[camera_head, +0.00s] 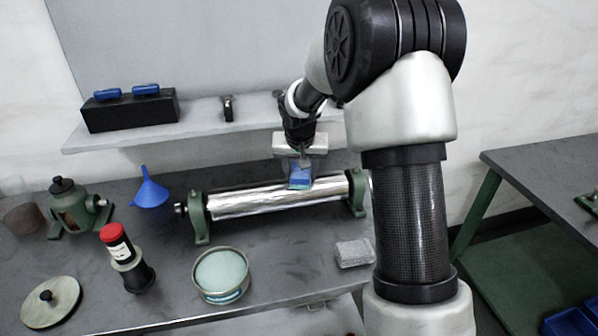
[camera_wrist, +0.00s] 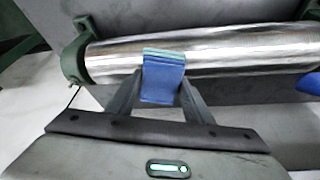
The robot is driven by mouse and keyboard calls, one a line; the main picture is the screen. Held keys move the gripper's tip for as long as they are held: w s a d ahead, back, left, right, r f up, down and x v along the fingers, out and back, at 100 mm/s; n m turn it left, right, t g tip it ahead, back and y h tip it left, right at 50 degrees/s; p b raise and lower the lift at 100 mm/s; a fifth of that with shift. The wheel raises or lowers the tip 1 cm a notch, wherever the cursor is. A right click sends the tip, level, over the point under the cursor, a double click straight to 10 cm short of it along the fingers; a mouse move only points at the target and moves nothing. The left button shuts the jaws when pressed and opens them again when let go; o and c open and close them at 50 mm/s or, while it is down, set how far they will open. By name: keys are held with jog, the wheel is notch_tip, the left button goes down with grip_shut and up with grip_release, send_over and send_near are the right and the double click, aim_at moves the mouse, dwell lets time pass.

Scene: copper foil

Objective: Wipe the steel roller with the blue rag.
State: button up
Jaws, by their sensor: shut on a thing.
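The steel roller (camera_head: 250,200) is a long shiny cylinder lying level between two green end brackets on the grey bench. It also runs across the wrist view (camera_wrist: 240,50). My gripper (camera_head: 300,172) is above the roller, right of its middle in the head view. It is shut on the blue rag (camera_head: 300,178), a folded pad with a greenish edge. In the wrist view the rag (camera_wrist: 163,82) sits between both fingers, its greenish edge overlapping the roller. I cannot tell for sure whether it touches the roller.
A blue funnel (camera_head: 150,190), a red-capped bottle (camera_head: 117,243), a round dish (camera_head: 221,273) and a grey block (camera_head: 354,253) stand around the roller. A shelf (camera_head: 200,127) with a black box (camera_head: 130,108) runs behind. A second table (camera_head: 545,165) is at right.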

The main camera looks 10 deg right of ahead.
jog(key=shift+d, duration=0.45)
notch_tip(320, 180, up, 4)
jog(key=shift+s+a+f+p, duration=0.1)
jog(key=shift+f+p, duration=0.15)
jog(key=shift+p, duration=0.65)
jog(key=shift+r+p, duration=1.4)
jog(key=shift+r, duration=0.95)
jog(key=shift+f, duration=0.1)
